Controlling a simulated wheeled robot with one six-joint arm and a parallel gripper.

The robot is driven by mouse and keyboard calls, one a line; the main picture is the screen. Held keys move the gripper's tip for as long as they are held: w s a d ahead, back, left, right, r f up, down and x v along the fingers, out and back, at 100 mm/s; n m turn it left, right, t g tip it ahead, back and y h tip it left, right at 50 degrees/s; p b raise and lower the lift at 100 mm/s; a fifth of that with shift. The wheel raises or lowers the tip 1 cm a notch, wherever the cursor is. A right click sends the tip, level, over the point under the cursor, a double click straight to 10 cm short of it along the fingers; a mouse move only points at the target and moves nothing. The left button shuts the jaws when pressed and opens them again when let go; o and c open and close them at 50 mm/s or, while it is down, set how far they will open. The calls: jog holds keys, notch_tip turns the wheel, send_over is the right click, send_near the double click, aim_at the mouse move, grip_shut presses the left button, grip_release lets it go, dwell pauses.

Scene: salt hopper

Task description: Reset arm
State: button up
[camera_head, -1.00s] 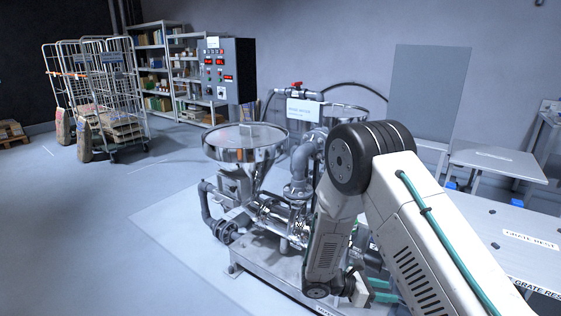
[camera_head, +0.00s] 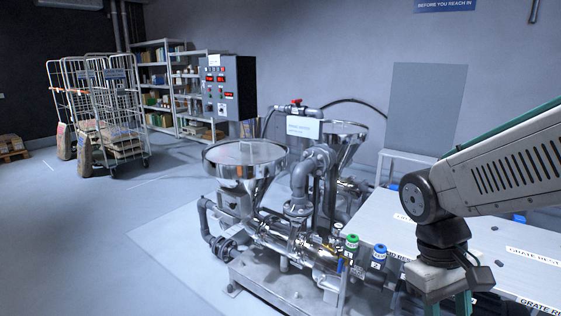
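My arm reaches in from the right edge of the head view and bends down at its dark wrist joint. My gripper (camera_head: 449,305) hangs below the wrist at the bottom edge, pointing down in front of the white grate-rest table (camera_head: 385,222). Its two green fingers stand apart with a gap between them, and nothing shows in the gap. The fingertips are cut off by the frame. The steel hopper (camera_head: 246,160) on its pump skid stands to the left, clear of my arm.
Green-capped (camera_head: 351,245) and blue-capped (camera_head: 378,256) fittings stand just left of my gripper. A second hopper (camera_head: 345,135) is behind the pipes. A control cabinet (camera_head: 228,90), shelves and wire cages (camera_head: 100,105) are at the back. The left floor is open.

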jog(key=s+r+m+t+y, duration=0.2)
jog(key=s+r+t, duration=0.2)
jog(key=s+r, duration=0.2)
jog(key=shift+s+r+t, duration=0.35)
jog(key=shift+r+t, duration=0.05)
jog(key=shift+r, duration=0.2)
